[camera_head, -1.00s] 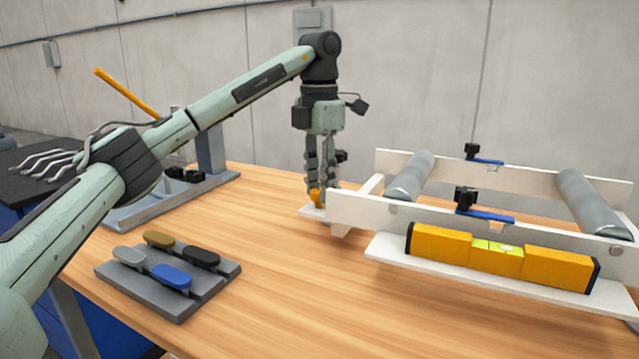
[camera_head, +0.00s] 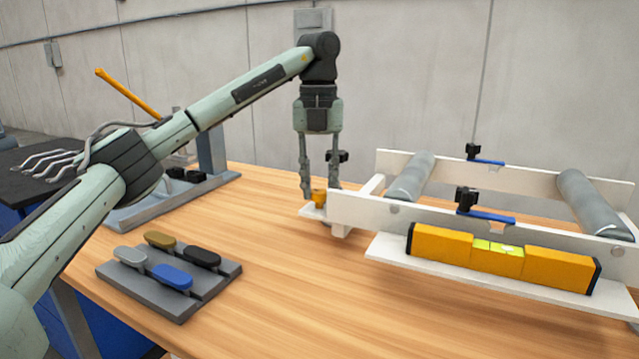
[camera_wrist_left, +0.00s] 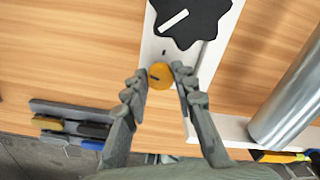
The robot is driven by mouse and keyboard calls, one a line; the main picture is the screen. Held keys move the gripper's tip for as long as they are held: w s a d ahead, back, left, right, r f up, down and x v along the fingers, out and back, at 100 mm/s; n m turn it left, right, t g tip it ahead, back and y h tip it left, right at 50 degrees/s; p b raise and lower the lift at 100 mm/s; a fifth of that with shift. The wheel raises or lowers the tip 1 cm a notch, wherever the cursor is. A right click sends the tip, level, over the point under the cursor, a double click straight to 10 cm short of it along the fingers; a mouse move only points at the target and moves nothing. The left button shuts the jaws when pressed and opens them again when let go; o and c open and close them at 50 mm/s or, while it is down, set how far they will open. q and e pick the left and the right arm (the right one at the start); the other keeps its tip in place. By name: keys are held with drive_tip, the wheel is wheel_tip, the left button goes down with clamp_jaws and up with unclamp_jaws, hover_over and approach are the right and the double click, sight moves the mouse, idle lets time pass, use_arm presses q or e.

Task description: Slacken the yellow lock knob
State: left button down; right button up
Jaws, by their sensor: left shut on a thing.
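The yellow lock knob (camera_head: 319,197) sits on a white plate at the left end of the white roller frame (camera_head: 350,207). My left gripper (camera_head: 320,192) points straight down with its fingertips on either side of the knob, shut on it. In the left wrist view the yellow knob (camera_wrist_left: 161,76) shows a dark mark on its top and lies between the two fingertips (camera_wrist_left: 160,72). My right gripper is not in view.
A large black star knob (camera_wrist_left: 190,18) with a white mark is close to the fingers. A yellow level (camera_head: 495,256) lies along the frame's front. A grey tray (camera_head: 190,299) with several coloured handles stands front left. The wood between is clear.

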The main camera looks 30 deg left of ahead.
sight(318, 190)
use_arm(q)
drive_tip(key=shift+r+n, duration=0.1)
drive_tip(key=shift+n, duration=1)
drive_tip(key=c, duration=1.2)
unclamp_jaws()
wheel_tip(318, 190, up, 12)
drive_tip(key=shift+a, duration=0.1)
